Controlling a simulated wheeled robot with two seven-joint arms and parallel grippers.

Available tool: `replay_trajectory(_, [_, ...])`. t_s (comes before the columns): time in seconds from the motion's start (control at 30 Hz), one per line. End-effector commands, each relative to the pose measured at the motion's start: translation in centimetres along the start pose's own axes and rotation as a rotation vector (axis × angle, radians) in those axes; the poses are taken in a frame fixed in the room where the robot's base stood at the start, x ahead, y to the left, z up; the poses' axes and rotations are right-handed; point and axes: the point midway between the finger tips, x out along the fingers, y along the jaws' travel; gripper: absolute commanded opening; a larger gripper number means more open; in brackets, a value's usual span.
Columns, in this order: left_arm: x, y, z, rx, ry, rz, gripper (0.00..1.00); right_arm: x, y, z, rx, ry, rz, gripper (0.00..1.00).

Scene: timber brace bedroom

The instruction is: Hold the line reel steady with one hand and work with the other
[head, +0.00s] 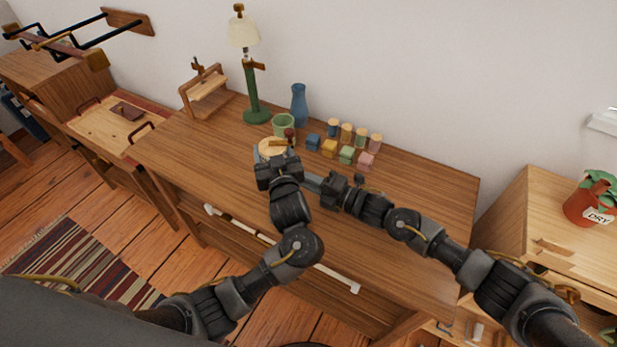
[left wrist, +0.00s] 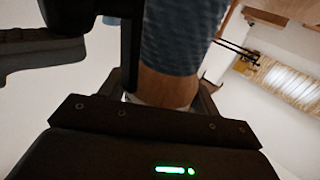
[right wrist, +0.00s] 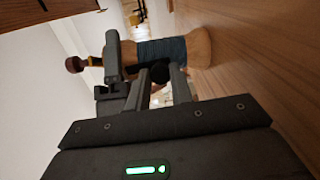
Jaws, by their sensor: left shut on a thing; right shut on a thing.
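The line reel (head: 270,149) stands on the desk, its pale wooden top showing behind my left gripper (head: 270,161). A crank with a dark red knob (head: 289,133) sits on top. In the left wrist view the reel's blue winding (left wrist: 178,38) and wooden end (left wrist: 165,88) are close between my left fingers, which are shut on it. In the right wrist view the blue winding (right wrist: 162,50) lies just beyond my right gripper (right wrist: 155,78). It is shut on a small dark round thing (right wrist: 160,73) beside the reel; I cannot tell whether this belongs to the reel.
A green cup (head: 283,125), a blue vase (head: 299,104) and a green lamp (head: 255,100) stand behind the reel. Several coloured blocks and pegs (head: 346,145) stand to the right. The desk's right part (head: 430,200) is clear.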

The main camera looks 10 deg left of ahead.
Motion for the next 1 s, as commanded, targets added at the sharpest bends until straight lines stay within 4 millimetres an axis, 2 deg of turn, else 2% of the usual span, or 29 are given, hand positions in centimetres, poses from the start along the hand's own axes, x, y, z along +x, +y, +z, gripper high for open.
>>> replay_trajectory(0.23, [-0.01, 0.02, -0.02, -0.002, 0.000, 0.000, 0.32, -0.02, -0.11, -0.35, 0.074, 0.000, -0.002, 0.00])
replay_trajectory(0.73, [0.00, 0.01, -0.03, -0.002, 0.000, 0.000, 0.32, -0.01, -0.11, -0.47, 0.091, 0.001, -0.002, 0.00])
replay_trajectory(0.77, [0.00, 0.01, -0.03, -0.002, 0.000, 0.000, 0.32, -0.01, -0.11, -0.48, 0.091, 0.001, -0.002, 0.24])
replay_trajectory(0.9, [0.00, 0.01, -0.03, -0.002, 0.000, 0.000, 0.32, -0.01, -0.09, -0.47, 0.091, 0.001, -0.002, 0.42])
replay_trajectory(1.0, [0.00, 0.01, -0.03, -0.001, 0.000, 0.000, 0.32, 0.00, -0.06, -0.45, 0.090, 0.000, -0.001, 0.45])
